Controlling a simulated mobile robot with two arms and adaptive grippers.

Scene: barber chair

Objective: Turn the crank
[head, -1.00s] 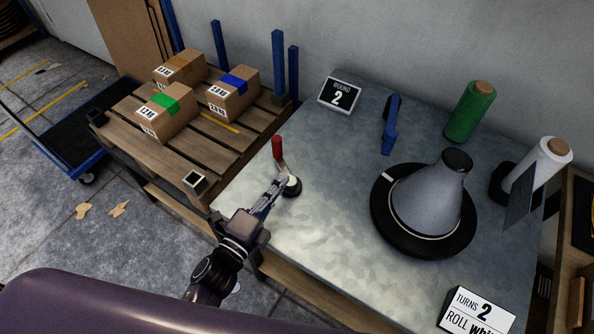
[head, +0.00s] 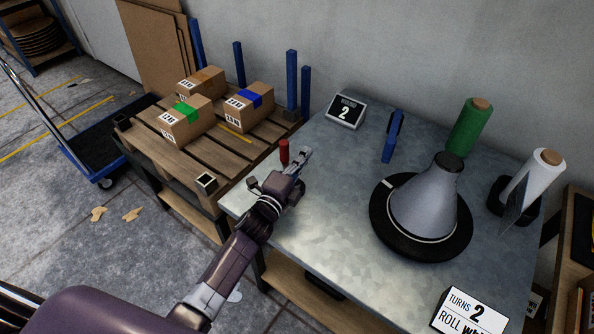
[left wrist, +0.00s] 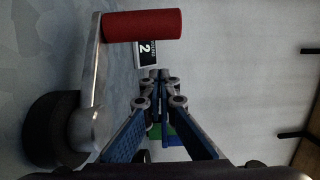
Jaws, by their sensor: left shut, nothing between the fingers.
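The crank's red handle (head: 284,151) stands upright near the left edge of the metal table (head: 330,215). In the left wrist view the red handle (left wrist: 143,24) sits on a grey arm (left wrist: 90,80) with a dark round hub (left wrist: 55,130). My left gripper (head: 306,153) is shut and empty, just right of the handle in the head view. Its closed fingers (left wrist: 160,76) show beside the crank in the left wrist view, apart from the handle. In the head view my left arm hides the crank's hub. My right gripper is not in view.
A grey cone on a black disc (head: 428,205) stands right of centre. A pallet (head: 200,158) holds boxes at left.

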